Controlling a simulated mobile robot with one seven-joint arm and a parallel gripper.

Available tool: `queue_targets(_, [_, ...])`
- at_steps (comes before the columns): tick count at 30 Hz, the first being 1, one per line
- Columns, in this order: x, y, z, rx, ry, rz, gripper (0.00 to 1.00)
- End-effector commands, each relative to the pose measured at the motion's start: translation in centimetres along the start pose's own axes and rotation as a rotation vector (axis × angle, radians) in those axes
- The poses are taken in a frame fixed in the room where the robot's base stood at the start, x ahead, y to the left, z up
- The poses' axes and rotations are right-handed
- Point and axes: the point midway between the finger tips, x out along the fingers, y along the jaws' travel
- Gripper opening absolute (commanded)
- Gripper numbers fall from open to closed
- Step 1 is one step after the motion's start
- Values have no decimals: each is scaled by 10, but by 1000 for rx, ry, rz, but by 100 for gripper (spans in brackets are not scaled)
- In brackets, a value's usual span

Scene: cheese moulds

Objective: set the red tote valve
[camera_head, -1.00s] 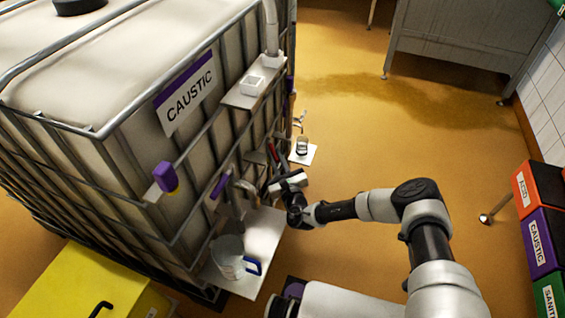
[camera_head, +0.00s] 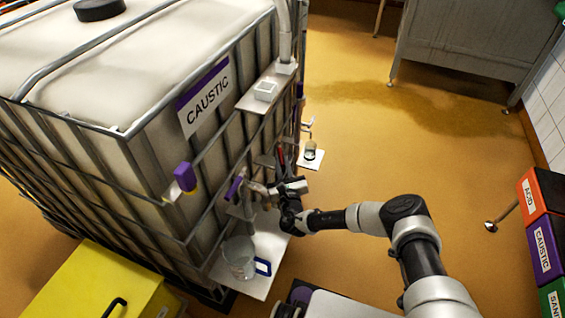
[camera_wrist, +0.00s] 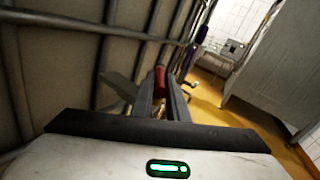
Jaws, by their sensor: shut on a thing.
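The red valve handle (camera_head: 281,156) stands on the side of the caged white tote labelled CAUSTIC (camera_head: 206,98). My gripper (camera_head: 283,170) is beside the tote wall, its fingers reaching to the red handle. In the wrist view the red handle (camera_wrist: 160,80) shows between the tips of my dark fingers (camera_wrist: 163,92), and the gripper is shut on it. The valve body below the handle is mostly hidden by my gripper in both views.
A purple handle (camera_head: 234,188) sits just left of my gripper. A clear jug (camera_head: 239,257) with a blue handle stands on a shelf below. Another small shelf (camera_head: 310,160) holds a cup beyond. Tote bars run close by; open floor (camera_head: 400,140) lies to the right.

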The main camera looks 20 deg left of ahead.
Motion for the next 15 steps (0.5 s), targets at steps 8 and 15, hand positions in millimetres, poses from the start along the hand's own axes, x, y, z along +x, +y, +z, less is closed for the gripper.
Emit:
queue_targets(8, [0, 0, 0, 0, 0, 1, 32])
queue_targets(15, [0, -1, 4, 0, -1, 1, 32])
